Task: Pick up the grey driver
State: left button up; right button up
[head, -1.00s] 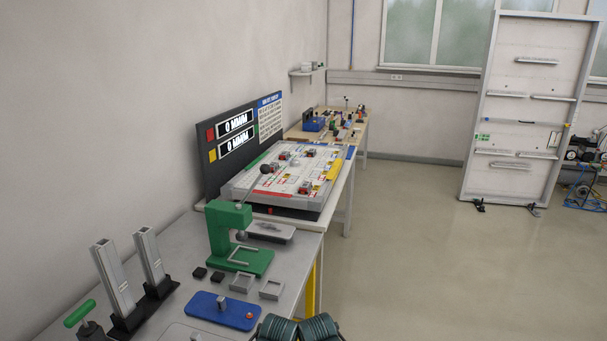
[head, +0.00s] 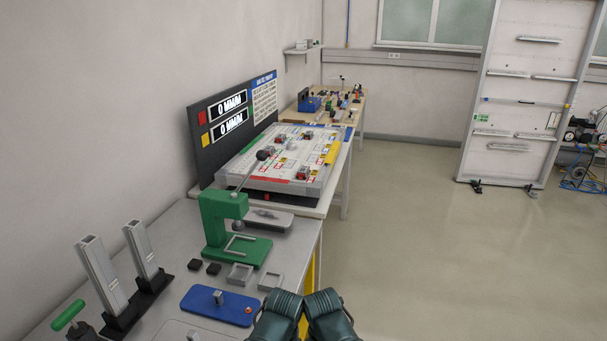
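I cannot pick out a grey driver for certain. Small mixed items, too small to tell apart, lie on the far wooden bench (head: 301,133), and the driver could be among them. Two dark teal parts of my own arms show at the bottom edge, side by side. Neither gripper can be made out.
A grey bench (head: 176,235) at the left holds a green press (head: 215,225), a blue plate (head: 205,306) and two upright metal profiles (head: 142,250). Beyond it stands a sloped board (head: 250,172) with a black display panel (head: 200,150). Open floor (head: 420,230) lies right of the benches.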

aim_at(302, 172)
jog(key=i+l+u, duration=0.2)
jog(key=l, duration=0.35)
jog(key=i+l+u, duration=0.2)
jog(key=l, duration=0.45)
jog(key=i+l+u, duration=0.2)
jog(key=l, duration=0.4)
jog(key=i+l+u, duration=0.2)
jog(key=l, duration=0.45)
jog(key=l+u, duration=0.2)
jog(key=l, duration=0.45)
